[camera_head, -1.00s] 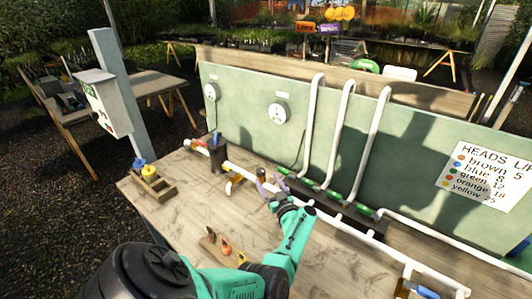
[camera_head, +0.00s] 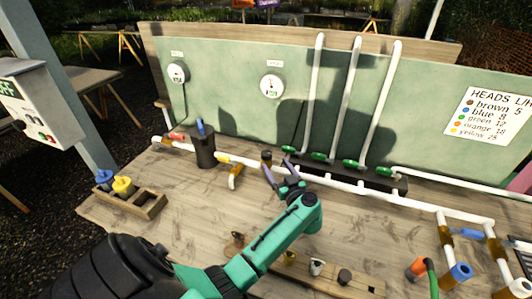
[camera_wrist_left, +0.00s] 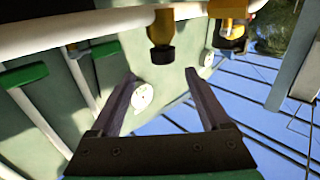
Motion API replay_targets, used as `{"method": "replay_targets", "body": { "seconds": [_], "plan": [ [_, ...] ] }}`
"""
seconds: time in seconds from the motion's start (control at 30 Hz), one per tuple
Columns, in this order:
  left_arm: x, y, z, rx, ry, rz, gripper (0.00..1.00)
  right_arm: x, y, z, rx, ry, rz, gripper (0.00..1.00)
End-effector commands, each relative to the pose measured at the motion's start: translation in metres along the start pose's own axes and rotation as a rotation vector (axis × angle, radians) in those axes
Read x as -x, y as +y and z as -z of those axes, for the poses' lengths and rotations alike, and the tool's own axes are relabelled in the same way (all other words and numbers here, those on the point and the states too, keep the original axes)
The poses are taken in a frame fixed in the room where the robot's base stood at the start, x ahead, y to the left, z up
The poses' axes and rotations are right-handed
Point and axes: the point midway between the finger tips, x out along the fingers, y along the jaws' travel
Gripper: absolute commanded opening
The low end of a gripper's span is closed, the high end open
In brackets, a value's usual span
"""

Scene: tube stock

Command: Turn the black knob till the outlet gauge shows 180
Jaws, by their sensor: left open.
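The black knob (camera_head: 267,154) caps a small brass-coloured fitting on the white pipe. In the left wrist view the knob (camera_wrist_left: 162,55) appears beyond and between my finger tips, apart from both. My left gripper (camera_head: 277,166) is open and empty, its purple-grey fingers close in front of the knob. Two round white gauges are on the green board, a left one (camera_head: 178,72) and a right one (camera_head: 271,86). Their labels and readings are too small to read, so I cannot tell which is the outlet gauge. My right gripper is out of view.
A black canister (camera_head: 203,150) with a blue handle stands left of the knob. Green-handled valves (camera_head: 322,157) and tall white pipes stand to the right. A wooden tray (camera_head: 149,206) holds blue and yellow parts. Loose fittings lie near the front; bare tabletop lies between.

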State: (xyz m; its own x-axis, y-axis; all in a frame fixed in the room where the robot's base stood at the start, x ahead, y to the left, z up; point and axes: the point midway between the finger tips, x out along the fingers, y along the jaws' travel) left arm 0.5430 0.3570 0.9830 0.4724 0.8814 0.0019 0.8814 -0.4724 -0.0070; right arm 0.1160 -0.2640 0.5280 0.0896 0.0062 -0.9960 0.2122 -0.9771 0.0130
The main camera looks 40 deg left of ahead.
Motion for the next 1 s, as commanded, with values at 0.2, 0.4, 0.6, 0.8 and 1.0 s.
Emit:
{"method": "replay_targets", "body": {
  "seconds": [0.2,0.4,0.6,0.8,1.0],
  "plan": [
    [-0.056,-0.001,0.001,-0.001,0.004,0.004,0.8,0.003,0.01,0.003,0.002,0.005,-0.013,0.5],
    [-0.077,-0.001,0.0,0.001,0.001,0.002,0.8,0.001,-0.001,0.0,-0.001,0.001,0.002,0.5],
    [-0.078,-0.001,0.0,0.001,0.0,0.001,0.8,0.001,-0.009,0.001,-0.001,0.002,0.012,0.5],
    [-0.078,-0.001,0.0,0.001,0.001,0.002,0.11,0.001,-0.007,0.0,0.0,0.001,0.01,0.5],
    [-0.078,-0.001,0.006,0.002,0.002,-0.005,0.0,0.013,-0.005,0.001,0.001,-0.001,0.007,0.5]
  ]
}}
